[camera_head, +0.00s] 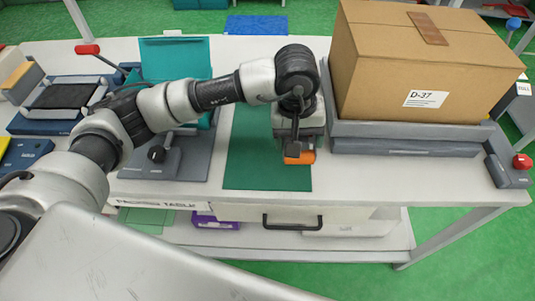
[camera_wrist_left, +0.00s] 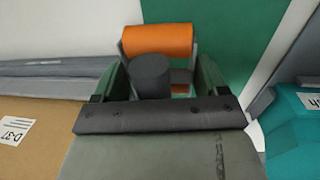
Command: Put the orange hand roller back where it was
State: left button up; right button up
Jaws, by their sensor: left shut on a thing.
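The orange hand roller (camera_head: 299,157) has an orange cylinder on a grey frame with a dark handle. It is at the right edge of the green mat (camera_head: 250,165), near the table's front; whether it touches the mat is unclear. In the left wrist view the orange cylinder (camera_wrist_left: 157,41) lies just beyond the fingers, over green and white surface. My left gripper (camera_head: 297,128) points down above the roller. It is shut on the roller's dark handle (camera_wrist_left: 150,78), which stands between the fingers. My right gripper is not in view.
A cardboard box (camera_head: 420,60) marked D-37 sits on a grey platform (camera_head: 400,147) close to the right. A teal folding press (camera_head: 175,60) stands left of the mat. A red-button unit (camera_head: 510,170) is at the far right. The mat's front left is bare.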

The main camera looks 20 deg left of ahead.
pick_arm(q)
jog(key=a+f, duration=0.1)
jog(key=a, duration=0.1)
jog(key=a+f, duration=0.1)
jog(key=a, duration=0.1)
jog(key=a+f+p, duration=0.1)
jog(key=a+f, duration=0.1)
jog(key=shift+s+a, duration=0.15)
jog(key=shift+a, duration=0.2)
notch_tip(320, 180, down, 4)
jog(key=shift+r+p, duration=0.15)
jog(key=shift+p, duration=0.3)
jog(key=shift+f, duration=0.25)
jog(key=o, duration=0.4)
jog(key=shift+b, duration=0.3)
jog(key=o, duration=0.5)
